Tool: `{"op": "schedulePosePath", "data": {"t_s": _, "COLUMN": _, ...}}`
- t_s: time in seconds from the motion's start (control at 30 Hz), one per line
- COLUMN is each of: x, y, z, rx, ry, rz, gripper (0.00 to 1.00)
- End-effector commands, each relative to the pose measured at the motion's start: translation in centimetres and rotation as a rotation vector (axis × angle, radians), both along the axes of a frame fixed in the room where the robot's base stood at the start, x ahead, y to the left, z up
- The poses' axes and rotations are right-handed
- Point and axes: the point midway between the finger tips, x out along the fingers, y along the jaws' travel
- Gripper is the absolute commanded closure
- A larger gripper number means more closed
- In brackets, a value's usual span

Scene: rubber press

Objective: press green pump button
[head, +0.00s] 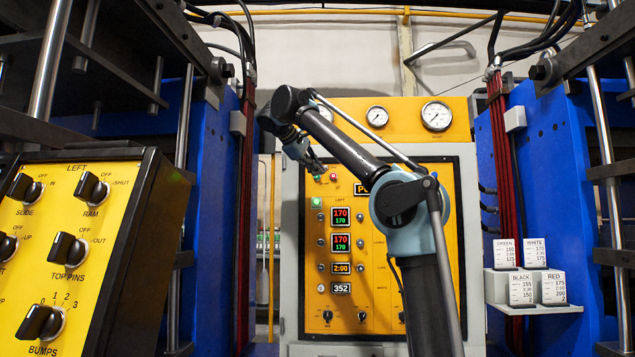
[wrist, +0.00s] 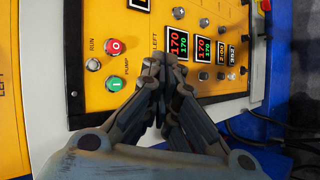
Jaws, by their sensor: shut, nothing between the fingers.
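The green pump button (wrist: 114,84), marked "I", shows in the wrist view on the yellow panel, beside a red button (wrist: 114,47) marked "O". Both are near the label PUMP. My gripper (wrist: 162,60) is shut and empty, its fingertips to the right of the green button and a little higher in the picture. It covers part of the panel. In the head view my gripper (head: 318,168) is in front of the panel's upper left, close to the red button (head: 333,178). I cannot tell the gap to the panel.
The yellow control panel (head: 400,290) has lit readouts (head: 341,216) and several knobs. Pressure gauges (head: 437,115) sit above it. A second yellow panel (head: 25,245) with black switches stands at left. Blue press frames (head: 556,180) flank both sides. Labelled cards (head: 521,289) rest at right.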

Motion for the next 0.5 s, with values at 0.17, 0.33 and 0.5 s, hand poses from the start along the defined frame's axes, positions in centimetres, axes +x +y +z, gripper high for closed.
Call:
{"op": "schedulePosePath", "data": {"t_s": 0.17, "x": 1.6, "y": -0.1, "z": 0.0, "rx": 0.0, "ry": 0.0, "rz": -0.002, "gripper": 1.0}}
{"op": "schedulePosePath", "data": {"t_s": 0.33, "x": 3.7, "y": -0.2, "z": 0.0, "rx": 0.0, "ry": -0.001, "rz": -0.003, "gripper": 1.0}}
{"op": "schedulePosePath", "data": {"t_s": 0.5, "x": 5.7, "y": -0.3, "z": 0.0, "rx": 0.0, "ry": 0.001, "rz": -0.002, "gripper": 1.0}}
